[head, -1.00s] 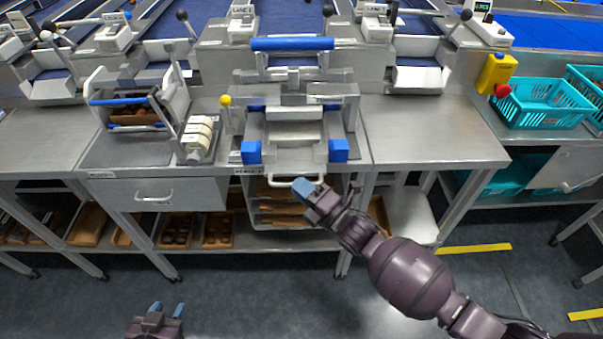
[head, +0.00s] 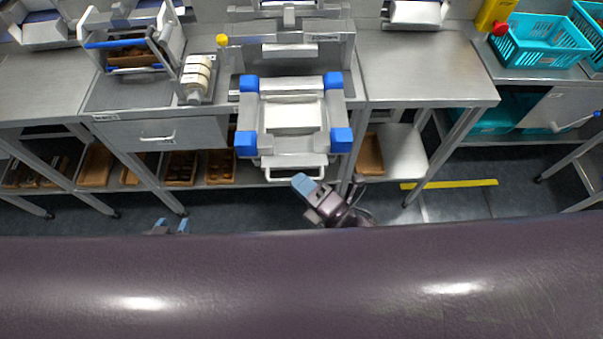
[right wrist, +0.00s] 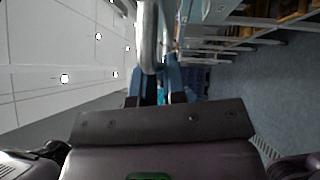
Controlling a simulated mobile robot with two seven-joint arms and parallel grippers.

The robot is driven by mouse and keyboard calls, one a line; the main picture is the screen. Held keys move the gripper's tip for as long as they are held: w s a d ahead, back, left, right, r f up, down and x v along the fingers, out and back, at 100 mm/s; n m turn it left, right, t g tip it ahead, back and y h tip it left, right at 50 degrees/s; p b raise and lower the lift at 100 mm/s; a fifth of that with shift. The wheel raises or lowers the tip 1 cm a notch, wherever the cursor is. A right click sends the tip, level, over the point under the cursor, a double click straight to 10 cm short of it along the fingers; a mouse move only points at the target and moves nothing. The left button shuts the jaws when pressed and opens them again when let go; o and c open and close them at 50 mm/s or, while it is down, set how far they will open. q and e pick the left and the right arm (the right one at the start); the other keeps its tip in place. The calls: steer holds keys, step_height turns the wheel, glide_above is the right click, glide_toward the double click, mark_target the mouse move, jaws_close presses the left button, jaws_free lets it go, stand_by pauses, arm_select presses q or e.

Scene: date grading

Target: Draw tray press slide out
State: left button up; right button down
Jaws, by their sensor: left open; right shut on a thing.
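The tray press slide (head: 291,144) is a grey metal carriage with blue corner blocks. In the head view it sticks out over the front edge of the bench, with its bar handle (head: 295,173) at the near end. My right gripper (head: 305,183) is at that handle, its blue fingertips shut on it. In the right wrist view the metal handle bar (right wrist: 150,35) runs between the blue fingers (right wrist: 158,82). My left gripper (head: 170,226) is open and empty at the lower left, apart from the bench and mostly hidden behind my own dark arm.
The press frame (head: 290,50) stands behind the slide. A drawer (head: 160,134) and a stack of white rings (head: 196,75) are to the left. Bare steel bench (head: 415,70) lies to the right, with a teal crate (head: 540,45) beyond. Open floor lies in front.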

steer(key=c, duration=1.2)
jaws_free()
steer(key=b+v, duration=0.1)
steer(key=v, duration=1)
steer(key=shift+w, duration=0.1)
